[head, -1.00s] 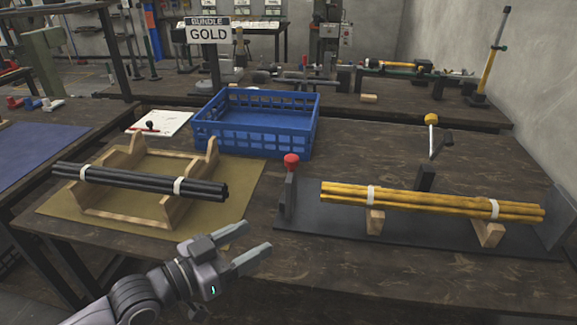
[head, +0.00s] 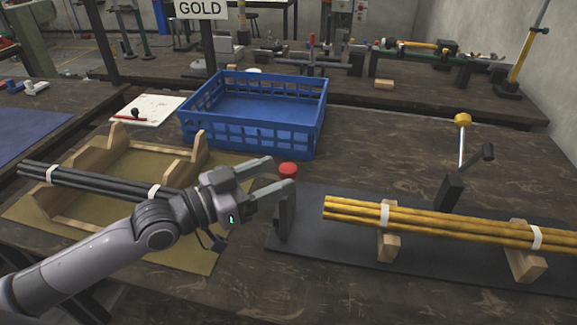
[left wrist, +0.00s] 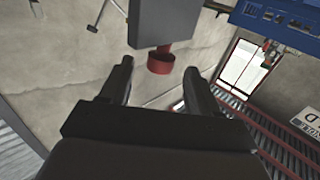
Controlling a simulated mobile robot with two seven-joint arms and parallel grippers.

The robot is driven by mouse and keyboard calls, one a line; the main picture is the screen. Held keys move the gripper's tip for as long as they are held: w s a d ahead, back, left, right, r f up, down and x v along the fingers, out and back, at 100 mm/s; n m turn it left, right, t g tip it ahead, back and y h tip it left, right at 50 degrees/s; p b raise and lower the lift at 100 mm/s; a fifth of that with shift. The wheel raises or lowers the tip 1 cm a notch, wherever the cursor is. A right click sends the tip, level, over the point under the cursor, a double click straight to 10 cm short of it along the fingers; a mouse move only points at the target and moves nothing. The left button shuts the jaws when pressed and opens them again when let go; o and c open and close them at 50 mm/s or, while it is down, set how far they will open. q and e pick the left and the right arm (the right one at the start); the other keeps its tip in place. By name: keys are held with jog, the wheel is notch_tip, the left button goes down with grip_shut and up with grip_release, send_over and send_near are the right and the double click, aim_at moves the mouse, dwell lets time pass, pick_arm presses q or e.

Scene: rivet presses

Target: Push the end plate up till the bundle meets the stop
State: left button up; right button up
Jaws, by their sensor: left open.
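A gold rod bundle (head: 425,218), tied with two white bands, lies across two wooden blocks on a dark base. At the base's left end stands a grey upright plate (head: 282,218) with a red knob (head: 288,169). A gap separates it from the bundle's left end. My left gripper (head: 277,174) is open and empty, its fingertips at the plate's left side near the knob; I cannot tell whether they touch. The left wrist view shows the plate (left wrist: 168,22) and red knob (left wrist: 160,62) ahead, between the finger lines. The base's right end is out of view. My right gripper is not in view.
A black rod bundle (head: 85,182) lies on a wooden cradle, partly behind my left arm. A blue crate (head: 250,138) stands behind the gripper. A yellow-knobbed lever (head: 461,150) rises behind the gold bundle. The bench front is clear.

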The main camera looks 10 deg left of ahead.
aim_at(280, 174)
pick_arm(q)
jog(key=shift+x, duration=2)
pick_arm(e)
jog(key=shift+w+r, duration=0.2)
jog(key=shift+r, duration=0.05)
